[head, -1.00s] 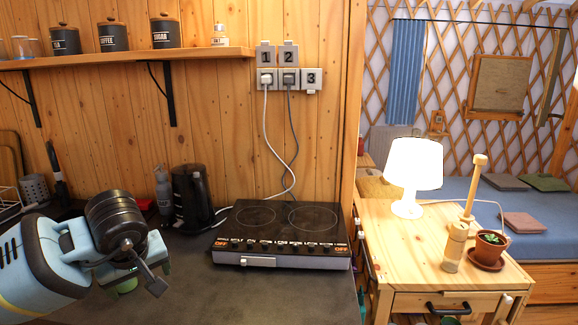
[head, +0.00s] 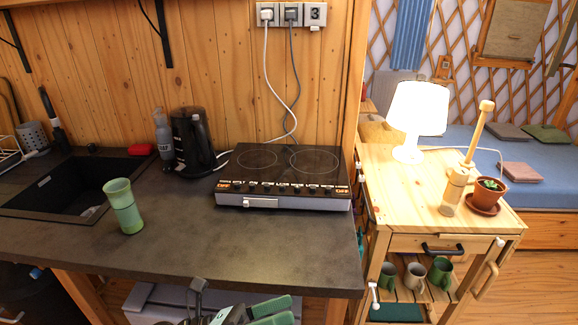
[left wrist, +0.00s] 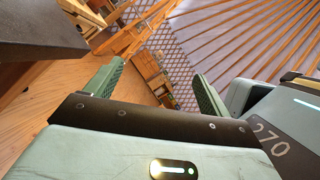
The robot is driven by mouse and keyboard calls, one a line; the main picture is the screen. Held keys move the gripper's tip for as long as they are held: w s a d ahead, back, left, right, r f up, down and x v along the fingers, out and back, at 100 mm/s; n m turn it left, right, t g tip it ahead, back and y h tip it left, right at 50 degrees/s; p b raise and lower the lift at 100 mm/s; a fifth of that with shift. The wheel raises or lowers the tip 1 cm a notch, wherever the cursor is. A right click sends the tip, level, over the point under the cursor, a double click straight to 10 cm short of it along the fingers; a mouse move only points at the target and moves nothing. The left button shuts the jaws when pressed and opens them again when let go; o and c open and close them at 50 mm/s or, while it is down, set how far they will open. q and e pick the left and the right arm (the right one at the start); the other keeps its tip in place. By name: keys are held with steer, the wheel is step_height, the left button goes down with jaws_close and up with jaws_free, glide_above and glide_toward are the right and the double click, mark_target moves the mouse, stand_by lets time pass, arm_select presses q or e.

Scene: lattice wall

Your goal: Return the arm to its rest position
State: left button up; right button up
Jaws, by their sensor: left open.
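My left gripper (head: 268,311) shows at the bottom edge of the head view, low in front of the counter's front edge, and is partly cut off. In the left wrist view its two green fingers stand wide apart with nothing between them (left wrist: 157,90). A green cup (head: 123,206) stands upright on the dark counter (head: 190,215), well apart from the gripper. My right gripper is not in view.
The counter's dark edge (left wrist: 40,35) is at the upper left of the left wrist view. A hotplate (head: 285,175), a black kettle (head: 192,140) and a sink (head: 70,185) are on the counter. A wooden cabinet (head: 430,215) with a lit lamp (head: 417,110) stands right.

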arm_select(q)
steer(key=s+a+f+n+t+y, duration=0.1)
steer(key=a+f+n+t+y, duration=0.55)
steer(key=n, duration=0.75)
steer(key=a+f+n+t+y, duration=0.55)
steer(key=f+n, duration=0.25)
steer(key=n, duration=0.5)
steer(key=s+a+f+n+g+y, duration=0.3)
steer(key=s+f+n, duration=0.3)
steer(key=s+f, duration=0.2)
steer(key=s+a+f+n+g+y, duration=0.3)
steer(key=s+f+n+g, duration=0.2)
steer(key=s, duration=0.5)
step_height(320, 180, down, 3)
steer(key=shift+f+n, duration=0.2)
steer(key=shift+n, duration=0.9)
